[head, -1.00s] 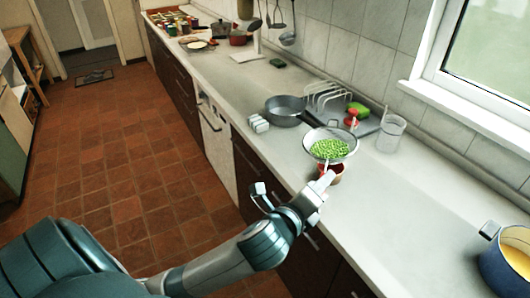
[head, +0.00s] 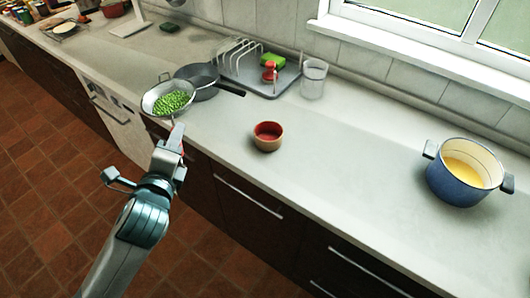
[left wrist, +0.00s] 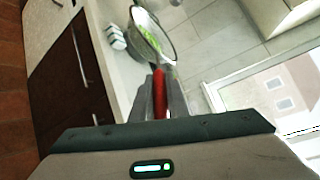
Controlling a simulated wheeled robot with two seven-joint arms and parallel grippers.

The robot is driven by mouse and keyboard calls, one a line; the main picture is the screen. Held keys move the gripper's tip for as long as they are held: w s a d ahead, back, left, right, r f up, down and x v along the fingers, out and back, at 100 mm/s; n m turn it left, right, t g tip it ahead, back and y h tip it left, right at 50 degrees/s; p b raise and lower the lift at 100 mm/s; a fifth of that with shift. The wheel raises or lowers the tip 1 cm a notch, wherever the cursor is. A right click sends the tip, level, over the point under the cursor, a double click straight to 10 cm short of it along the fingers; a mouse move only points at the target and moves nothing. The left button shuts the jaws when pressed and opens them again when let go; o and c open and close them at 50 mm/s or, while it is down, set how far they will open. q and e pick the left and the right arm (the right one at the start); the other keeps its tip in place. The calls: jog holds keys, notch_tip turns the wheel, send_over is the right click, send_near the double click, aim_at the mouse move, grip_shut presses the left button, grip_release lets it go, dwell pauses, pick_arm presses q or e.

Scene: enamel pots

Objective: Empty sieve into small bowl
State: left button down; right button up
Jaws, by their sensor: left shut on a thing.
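The sieve (head: 155,99) has a light metal rim and holds green peas (head: 171,102). My left gripper (head: 177,133) is shut on its handle, which shows red in the left wrist view (left wrist: 160,88). The sieve is in front of the grey pan, near the counter's front edge; its exact height is hard to tell. My right gripper is not in view.
A grey pan (head: 203,88) stands behind the sieve. A grey tray (head: 282,82) with a rack and a clear beaker (head: 313,78) are at the back. A blue pot (head: 455,183) with yellow contents stands far right. The counter between bowl and pot is clear.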

pick_arm(q)
jog(key=shift+w+d+r+p, duration=0.15)
jog(key=shift+d+r+p, duration=0.05)
jog(key=shift+d+p, duration=0.1)
jog(key=w+d+m+g+h+p, duration=0.1)
jog(key=d+m+g+h+p, duration=0.2)
jog(key=d+m+h+p, duration=1.15)
jog(key=s+d+f+n+g+y, duration=0.2)
jog(key=s+d+f+n+y, duration=0.1)
jog(key=d+f, duration=0.2)
jog(key=shift+s+d+n+p, duration=0.15)
jog(key=shift+d+n+p, duration=0.2)
jog(key=shift+d, duration=0.55)
